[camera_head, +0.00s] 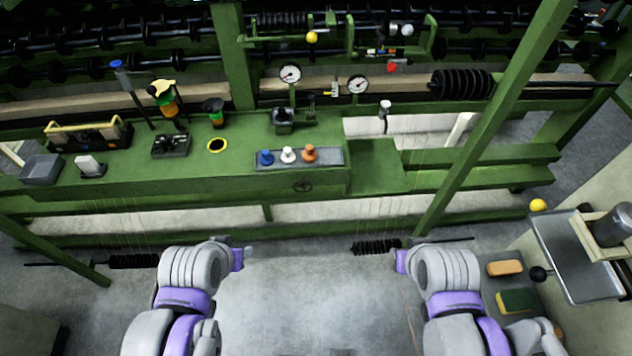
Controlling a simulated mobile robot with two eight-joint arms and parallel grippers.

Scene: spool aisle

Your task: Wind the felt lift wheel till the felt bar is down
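My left gripper (245,245) is low in front of the bench, left of and below the wheel. My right gripper (398,246) is to the right of and below the wheel. Both are apart from the wheel. Their fingers are too small and edge-on to show whether they are open.
A tray (330,158) with blue, white and orange knobs lies above the wheel. Two dial gauges (290,73) stand behind. A green diagonal post (490,125) rises on the right. A metal tray (575,265) is at far right. The floor between my arms is clear.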

